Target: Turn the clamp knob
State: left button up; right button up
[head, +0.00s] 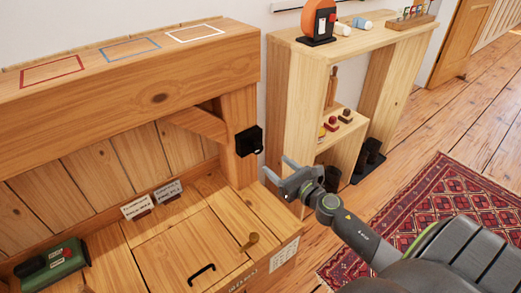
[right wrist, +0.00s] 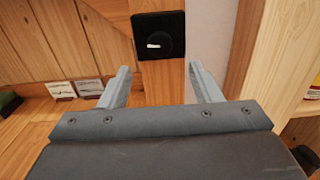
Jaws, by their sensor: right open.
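A black square fitting with a round face (head: 249,141), which looks like the clamp knob, is mounted on the wooden post at the right end of the bench. In the right wrist view the knob (right wrist: 158,36) shows a short white mark lying about level. My right gripper (head: 276,167) is open and empty, to the right of and below the knob and apart from it. In the right wrist view the gap between my fingers (right wrist: 158,78) lines up below the knob. My left gripper is not in view.
The wooden post (head: 238,112) and beam (head: 140,75) frame the bench. A green and black tool (head: 52,268), two small cards and a brass-coloured piece (head: 250,241) are on the bench. A wooden shelf unit (head: 287,100) stands close to the right of the post.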

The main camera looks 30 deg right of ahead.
aim_at(259, 150)
jog(key=w, duration=0.8)
jog(key=shift+a+p, duration=0.3)
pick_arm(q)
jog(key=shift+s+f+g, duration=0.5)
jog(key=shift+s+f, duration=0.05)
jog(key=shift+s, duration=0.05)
pick_arm(e)
jog(key=shift+w, duration=0.6)
jog(key=shift+c, duration=0.5)
jog(key=c, duration=0.9)
